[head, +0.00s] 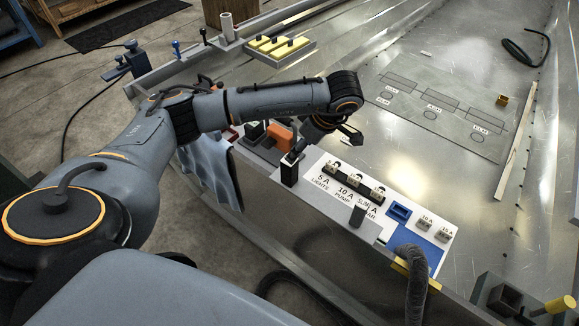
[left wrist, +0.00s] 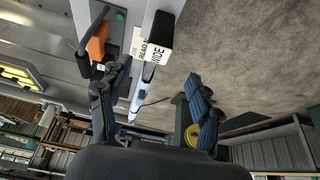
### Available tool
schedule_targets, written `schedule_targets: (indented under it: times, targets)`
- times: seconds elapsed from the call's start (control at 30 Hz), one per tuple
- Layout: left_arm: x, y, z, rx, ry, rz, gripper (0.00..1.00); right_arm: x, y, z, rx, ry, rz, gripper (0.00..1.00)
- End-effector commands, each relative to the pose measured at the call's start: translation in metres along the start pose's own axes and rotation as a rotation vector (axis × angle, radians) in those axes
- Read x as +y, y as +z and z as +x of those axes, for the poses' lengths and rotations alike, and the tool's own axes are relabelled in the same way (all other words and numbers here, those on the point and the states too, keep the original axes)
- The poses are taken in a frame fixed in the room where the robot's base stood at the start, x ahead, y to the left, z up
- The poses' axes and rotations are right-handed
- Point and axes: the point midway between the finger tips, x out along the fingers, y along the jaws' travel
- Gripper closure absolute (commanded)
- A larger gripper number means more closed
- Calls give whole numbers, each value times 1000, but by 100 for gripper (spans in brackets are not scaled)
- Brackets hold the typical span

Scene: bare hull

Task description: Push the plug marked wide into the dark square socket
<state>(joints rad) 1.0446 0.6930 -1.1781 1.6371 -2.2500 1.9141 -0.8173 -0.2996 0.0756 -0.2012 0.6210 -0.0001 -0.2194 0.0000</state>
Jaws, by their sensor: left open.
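A white tag reading WIDE (left wrist: 152,45) shows in the left wrist view beside a dark upright piece (left wrist: 161,30); I cannot tell whether they are joined. In the head view a black upright block (head: 289,172) stands at the ledge's near edge. My left gripper (head: 345,138) is above the ledge, right of that block. Its fingers (left wrist: 158,105) are apart in the left wrist view, with nothing clearly held. A blue square frame with a dark opening (head: 400,212) sits on the white panel and may be the socket. My right gripper is not in view.
The white panel (head: 330,190) carries several labelled switches. An orange block (head: 280,137) stands behind the black block; it also shows in the left wrist view (left wrist: 97,42). A grey hose (head: 415,270) rises near the panel. A cloth (head: 210,172) hangs over the edge.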

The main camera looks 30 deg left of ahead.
Motion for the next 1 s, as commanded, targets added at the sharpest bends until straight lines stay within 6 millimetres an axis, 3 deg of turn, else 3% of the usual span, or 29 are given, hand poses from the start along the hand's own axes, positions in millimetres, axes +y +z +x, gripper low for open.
schedule_targets:
  times: [0.13,0.43,0.7,1.0]
  targets:
    - [-1,0,27,-1,-2,-1,36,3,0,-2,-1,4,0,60]
    - [0,-2,52,-2,-1,-1,36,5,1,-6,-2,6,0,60]
    - [2,-5,89,-3,0,0,36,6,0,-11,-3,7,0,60]
    - [3,-4,94,-4,2,1,36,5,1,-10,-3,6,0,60]
